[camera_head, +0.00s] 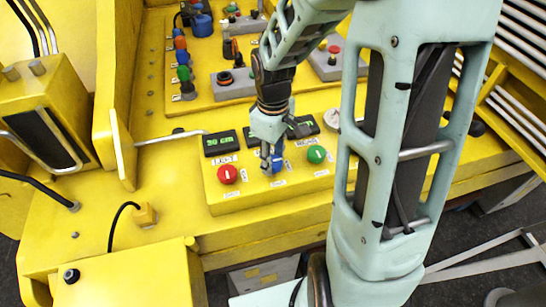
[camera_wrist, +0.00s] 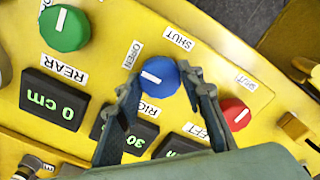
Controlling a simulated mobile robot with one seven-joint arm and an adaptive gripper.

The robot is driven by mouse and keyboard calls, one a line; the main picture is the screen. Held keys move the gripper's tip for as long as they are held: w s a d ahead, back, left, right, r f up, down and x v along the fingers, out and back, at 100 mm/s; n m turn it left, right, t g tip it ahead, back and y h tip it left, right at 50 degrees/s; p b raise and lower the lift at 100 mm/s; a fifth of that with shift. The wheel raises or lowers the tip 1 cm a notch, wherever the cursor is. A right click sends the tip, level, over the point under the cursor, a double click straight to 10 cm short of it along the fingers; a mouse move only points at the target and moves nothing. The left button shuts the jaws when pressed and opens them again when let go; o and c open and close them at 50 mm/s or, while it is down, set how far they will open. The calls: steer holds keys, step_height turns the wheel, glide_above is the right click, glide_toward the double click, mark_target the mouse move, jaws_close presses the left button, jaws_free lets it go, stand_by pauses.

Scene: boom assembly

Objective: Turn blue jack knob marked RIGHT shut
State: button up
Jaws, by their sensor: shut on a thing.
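The blue knob (camera_wrist: 163,72) sits on the yellow panel between my gripper's (camera_wrist: 161,84) two fingers, which are shut on its sides. Its white line lies on the left half, tilted slightly down to the right. An OPEN label (camera_wrist: 132,54) is at its upper left and a SHUT label (camera_wrist: 178,38) at its upper right. The RIGHT label (camera_wrist: 149,109) below it is partly hidden by a finger. In the head view, my gripper (camera_head: 271,160) reaches down to the panel, and part of the blue knob (camera_head: 277,165) shows there.
A green knob (camera_wrist: 64,28) marked REAR and a red knob (camera_wrist: 235,113) flank the blue one, the red close to my finger. The REAR display (camera_wrist: 54,98) reads 0 cm; another display (camera_wrist: 133,137) shows 30, partly hidden. Behind stand boxes with coloured knobs (camera_head: 232,83).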

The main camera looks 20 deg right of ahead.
steer(key=shift+m, duration=0.3)
steer(key=m+b, duration=0.2)
steer(key=m, duration=0.1)
steer(key=shift+f+m, duration=0.1)
steer(key=shift+m, duration=0.2)
steer(key=m+b, duration=0.1)
steer(key=m, duration=0.3)
steer(key=shift+m, duration=0.3)
steer(key=m+b, duration=0.1)
steer(key=m, duration=0.3)
steer(key=shift+m, duration=0.3)
steer(key=shift+m+b, duration=0.45)
steer(key=shift+m, duration=1.75)
steer(key=o, duration=1.2)
steer(key=shift+c, duration=0.2)
